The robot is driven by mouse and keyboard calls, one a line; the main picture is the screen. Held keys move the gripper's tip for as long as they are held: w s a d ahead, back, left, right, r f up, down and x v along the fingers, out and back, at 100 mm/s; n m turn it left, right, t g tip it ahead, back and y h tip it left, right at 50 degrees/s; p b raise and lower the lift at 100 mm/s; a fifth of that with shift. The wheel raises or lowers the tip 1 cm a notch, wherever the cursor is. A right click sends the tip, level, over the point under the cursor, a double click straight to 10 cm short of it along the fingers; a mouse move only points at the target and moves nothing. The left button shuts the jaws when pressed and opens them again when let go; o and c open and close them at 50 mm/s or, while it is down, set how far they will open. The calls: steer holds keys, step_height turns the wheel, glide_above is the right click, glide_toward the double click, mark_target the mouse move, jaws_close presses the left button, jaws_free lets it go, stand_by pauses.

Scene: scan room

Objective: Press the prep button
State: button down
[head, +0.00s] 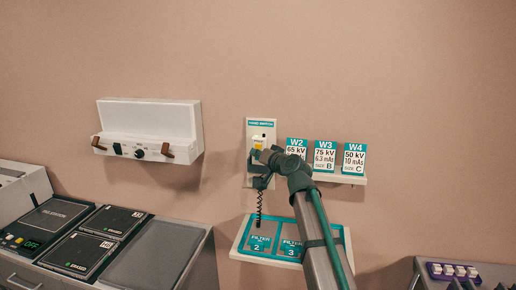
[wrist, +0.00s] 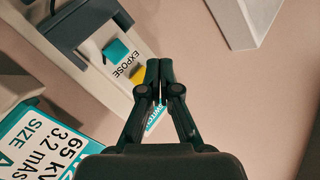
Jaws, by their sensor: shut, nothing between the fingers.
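The hand switch panel (head: 261,127) is a pale upright plate with a teal label on the wall, left of the cards. A yellow button (head: 258,143) shows on it just above my gripper (head: 259,157). In the wrist view, the yellow button (wrist: 137,73) is left of my gripper's tips (wrist: 160,78), partly hidden by them. A teal button (wrist: 115,51) sits beside it, with the word EXPOSE printed nearby. No word PREP is readable; a finger covers part of the panel. My gripper is shut and empty. I cannot tell whether its tips touch the panel.
Cards W2 (head: 297,147), W3 (head: 325,156) and W4 (head: 354,158) stand on a small shelf right of the panel. A filter tray (head: 239,250) is below. A white wall box (head: 150,113) is at left. A dark coiled cord (head: 259,209) hangs below the panel.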

steer(key=s, duration=0.3)
steer(key=shift+s+a, duration=0.25)
stand_by(0.4)
